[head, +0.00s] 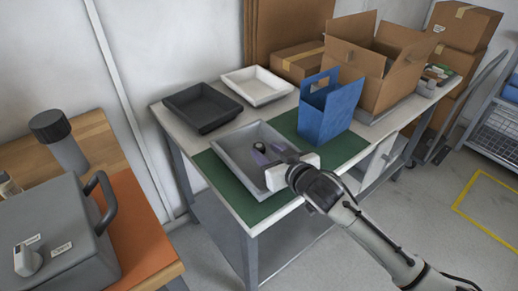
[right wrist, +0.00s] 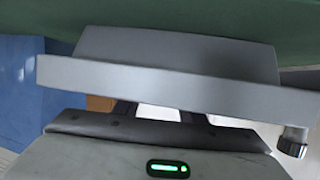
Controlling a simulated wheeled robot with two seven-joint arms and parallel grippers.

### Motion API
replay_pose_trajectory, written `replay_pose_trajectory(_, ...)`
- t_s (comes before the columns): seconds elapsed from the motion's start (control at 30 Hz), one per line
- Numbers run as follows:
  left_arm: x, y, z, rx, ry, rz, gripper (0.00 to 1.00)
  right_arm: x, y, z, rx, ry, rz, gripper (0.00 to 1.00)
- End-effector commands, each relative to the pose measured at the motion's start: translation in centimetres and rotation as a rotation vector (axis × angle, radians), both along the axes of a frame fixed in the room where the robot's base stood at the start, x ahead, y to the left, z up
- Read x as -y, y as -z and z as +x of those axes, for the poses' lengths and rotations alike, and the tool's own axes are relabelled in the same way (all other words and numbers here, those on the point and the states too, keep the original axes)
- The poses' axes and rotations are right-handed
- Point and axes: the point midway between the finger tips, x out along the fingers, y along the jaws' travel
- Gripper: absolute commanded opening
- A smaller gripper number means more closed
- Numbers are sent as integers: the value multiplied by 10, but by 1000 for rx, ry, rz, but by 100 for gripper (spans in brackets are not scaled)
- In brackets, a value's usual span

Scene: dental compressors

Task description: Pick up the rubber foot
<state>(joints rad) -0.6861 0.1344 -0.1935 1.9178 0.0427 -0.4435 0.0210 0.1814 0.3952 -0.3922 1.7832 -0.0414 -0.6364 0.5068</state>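A small dark round piece (head: 259,147), which looks like the rubber foot, lies in the grey tray (head: 226,152) in the head view. My right gripper (head: 268,153) reaches over the tray from the right, its fingers just beside the dark piece. I cannot tell whether they touch it. In the right wrist view the two fingers (right wrist: 160,112) stand apart with a gap between them, and the grey tray (right wrist: 180,88) fills the middle, appearing upside down. The rubber foot cannot be made out there. My left gripper is out of view.
The grey tray stands on a green mat (head: 237,193). A blue holder (head: 325,112) and an open cardboard box (head: 385,75) stand right of it. A black tray (head: 202,106) and a white tray (head: 257,85) lie behind. A grey case (head: 60,240) is at left.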

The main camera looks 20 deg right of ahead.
Motion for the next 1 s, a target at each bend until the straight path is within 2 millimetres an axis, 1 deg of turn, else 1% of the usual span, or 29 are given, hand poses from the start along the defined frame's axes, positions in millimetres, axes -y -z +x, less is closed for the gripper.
replay_pose_trajectory(0.03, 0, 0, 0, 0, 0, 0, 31, 0, 3, 8, 0, 1, -1, 37)
replay_pose_trajectory(0.1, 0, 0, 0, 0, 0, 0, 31, 0, 6, 18, 1, 1, -1, 37)
replay_pose_trajectory(0.23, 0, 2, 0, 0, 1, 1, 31, -3, 13, 31, 0, -1, -2, 37)
replay_pose_trajectory(0.33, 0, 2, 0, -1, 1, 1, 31, -4, 14, 36, 0, 0, -1, 37)
replay_pose_trajectory(0.53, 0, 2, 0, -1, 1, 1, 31, -4, 15, 36, -1, -1, -1, 37)
replay_pose_trajectory(0.57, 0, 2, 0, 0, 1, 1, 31, -4, 15, 36, -1, -1, -1, 35)
replay_pose_trajectory(0.6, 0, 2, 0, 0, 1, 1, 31, -4, 15, 36, -1, -1, -1, 29)
replay_pose_trajectory(0.73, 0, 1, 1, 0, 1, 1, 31, -4, 15, 36, -1, -1, -1, 7)
replay_pose_trajectory(1.0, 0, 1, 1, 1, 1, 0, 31, -4, 12, 36, 1, -2, -1, 6)
